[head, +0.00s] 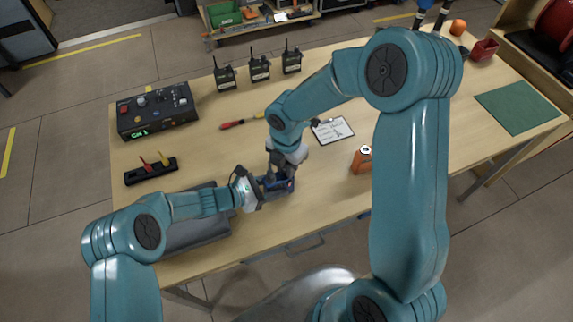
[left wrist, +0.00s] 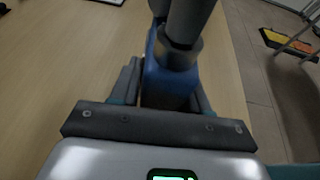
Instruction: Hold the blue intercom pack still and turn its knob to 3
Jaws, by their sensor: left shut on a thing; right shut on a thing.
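The blue intercom pack (head: 279,186) is near the front edge of the wooden table, mostly hidden by my grippers. In the left wrist view its blue body (left wrist: 158,72) sits between the fingers of my left gripper (left wrist: 162,95). My left gripper (head: 262,187) is shut on the pack from its left side. My right gripper (head: 284,176) comes down from above and is shut at the top of the pack, where the knob would be. The knob and its number marks are hidden, so its setting cannot be read.
A grey case (head: 197,232) lies left of the pack, partly behind my left arm. A black control box (head: 157,110), several radios (head: 260,68), a screwdriver (head: 240,122), a clipboard (head: 333,130) and an orange item (head: 362,160) are on the table (head: 210,155). A green mat (head: 517,107) lies far right.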

